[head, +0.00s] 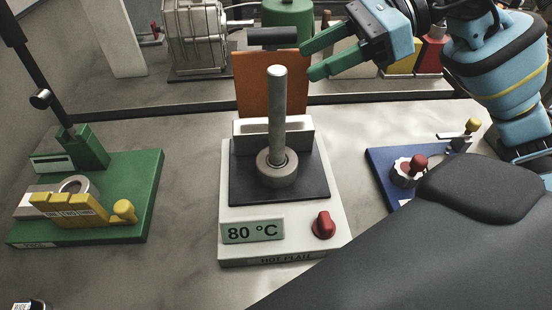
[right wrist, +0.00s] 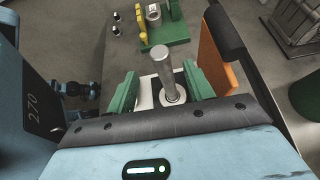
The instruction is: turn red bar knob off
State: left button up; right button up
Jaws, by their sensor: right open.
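The red bar knob (head: 323,225) sits on the front right of the white hot plate (head: 284,238), beside a display reading 80 °C. Its bar points roughly front to back. My right gripper (head: 309,60) is open and empty, with its two green fingers above and behind the hot plate, well away from the knob. In the right wrist view, the open fingers (right wrist: 162,88) frame the metal rod (right wrist: 162,68) from above without a visible grip on it. The knob is not visible in the right wrist view. My left gripper is not in view.
The upright metal rod (head: 278,110) stands on the hot plate's dark top. An orange panel (head: 258,80) rises behind it. A green fixture (head: 140,190) stands left, and a blue base with another red knob (head: 418,163) stands right. Bare table lies between the fixtures.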

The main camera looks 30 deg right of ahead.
aim_at(323, 227)
jog(key=k, duration=1.5)
